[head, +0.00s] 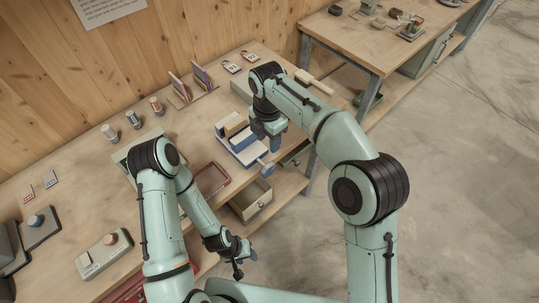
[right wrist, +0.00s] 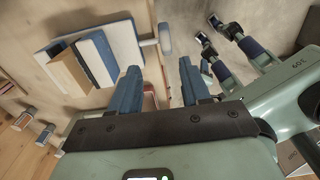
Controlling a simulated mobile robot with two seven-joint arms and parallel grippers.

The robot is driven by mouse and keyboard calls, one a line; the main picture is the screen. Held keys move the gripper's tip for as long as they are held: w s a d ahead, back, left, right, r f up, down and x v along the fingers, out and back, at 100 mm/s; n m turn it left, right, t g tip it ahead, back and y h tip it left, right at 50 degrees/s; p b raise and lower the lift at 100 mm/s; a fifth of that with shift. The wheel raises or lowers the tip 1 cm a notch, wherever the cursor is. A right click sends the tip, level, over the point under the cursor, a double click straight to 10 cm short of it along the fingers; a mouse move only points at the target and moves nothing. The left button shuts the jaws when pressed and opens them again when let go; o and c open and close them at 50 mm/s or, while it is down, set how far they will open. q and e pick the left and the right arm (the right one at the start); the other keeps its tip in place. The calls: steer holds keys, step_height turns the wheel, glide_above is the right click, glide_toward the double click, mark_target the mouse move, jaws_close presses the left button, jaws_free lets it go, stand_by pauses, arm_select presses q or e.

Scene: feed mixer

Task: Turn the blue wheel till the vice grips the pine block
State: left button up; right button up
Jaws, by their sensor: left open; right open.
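The vice (head: 241,150), white with blue parts, stands near the front edge of the bench. The pine block (head: 235,123) sits upright at its back; it also shows in the right wrist view (right wrist: 68,72). I cannot tell whether the jaws touch it. The blue wheel (head: 267,170) is at the vice's front end, seen nearly edge-on in the right wrist view (right wrist: 165,38). My right gripper (head: 270,138) is open and empty above and beside the vice, apart from the wheel. My left gripper (head: 246,258) is open and empty, low in front of the bench.
An open drawer (head: 252,200) juts out below the vice. A red tray (head: 211,180) lies left of the vice on the bench (head: 75,205). Several small jars (head: 133,120) and upright boards (head: 180,88) stand toward the wall. The floor (head: 450,180) at right is clear.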

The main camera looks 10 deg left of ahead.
steer(key=b, duration=0.1)
glide_above(267, 166)
steer(key=f, duration=0.5)
steer(key=shift+s+d, duration=0.1)
steer(key=shift+s, duration=0.2)
arm_select(q)
steer(key=s+f, duration=0.2)
steer(key=s, duration=0.1)
steer(key=s+f+b, duration=0.1)
steer(key=shift+s, duration=0.3)
arm_select(e)
steer(key=f, duration=0.8)
steer(key=shift+w, duration=0.35)
steer(key=shift+r, duration=0.1)
arm_select(q)
steer(key=shift+r, duration=0.1)
arm_select(e)
jaws_close()
